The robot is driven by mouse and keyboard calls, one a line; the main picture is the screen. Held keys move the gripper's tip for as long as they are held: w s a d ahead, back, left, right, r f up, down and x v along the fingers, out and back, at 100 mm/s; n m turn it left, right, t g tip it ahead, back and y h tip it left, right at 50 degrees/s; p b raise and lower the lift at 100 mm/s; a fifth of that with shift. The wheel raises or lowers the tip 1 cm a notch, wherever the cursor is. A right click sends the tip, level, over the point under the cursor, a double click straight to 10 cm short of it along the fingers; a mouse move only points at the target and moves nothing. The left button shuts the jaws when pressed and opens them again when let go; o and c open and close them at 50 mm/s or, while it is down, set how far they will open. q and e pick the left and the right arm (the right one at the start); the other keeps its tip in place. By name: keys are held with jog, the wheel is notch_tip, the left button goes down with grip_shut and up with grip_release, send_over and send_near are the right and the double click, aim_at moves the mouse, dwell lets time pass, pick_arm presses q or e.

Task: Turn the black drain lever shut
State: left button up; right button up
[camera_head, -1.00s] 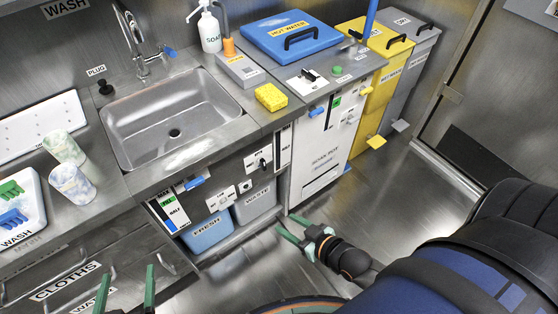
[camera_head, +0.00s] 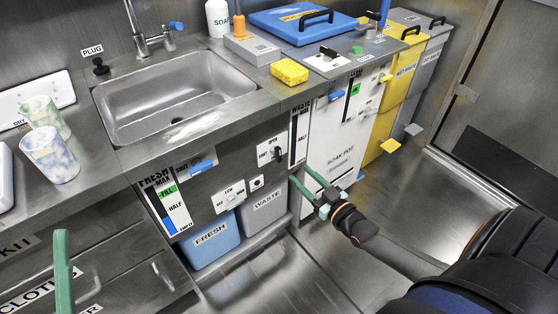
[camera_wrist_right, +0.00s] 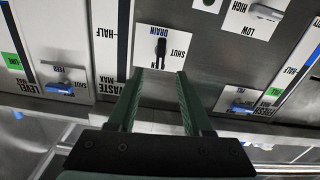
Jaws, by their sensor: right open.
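The black drain lever (camera_head: 278,153) sits on a small white plate on the grey front panel under the sink. In the right wrist view the lever (camera_wrist_right: 161,50) stands upright in the picture on its plate, which appears upside down with DRAIN and SHUT printed on it. My right gripper (camera_head: 300,174) is open, a little below and to the right of the lever in the head view. In the right wrist view its fingertips (camera_wrist_right: 160,72) are spread either side of the lever's line, apparently short of it. One green finger of my left gripper (camera_head: 63,270) shows at lower left.
A blue lever (camera_head: 202,166) and a pump switch plate (camera_head: 228,196) share the panel. FRESH (camera_head: 210,243) and WASTE (camera_head: 264,211) containers stand below. The white soak box (camera_head: 335,145) is close on the right. The floor in front is clear.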

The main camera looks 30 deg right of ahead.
aim_at(280, 156)
pick_arm(q)
jog(key=h+b, duration=0.1)
jog(key=s+f+m+h+b, duration=0.1)
jog(key=shift+s+d+g+b, duration=0.2)
jog(key=shift+s+g+b, duration=0.1)
jog(key=shift+b, duration=0.1)
pick_arm(e)
jog(key=w, duration=0.6)
jog(key=w+a, duration=0.1)
jog(key=w, duration=0.2)
jog(key=shift+w, duration=0.25)
grip_shut()
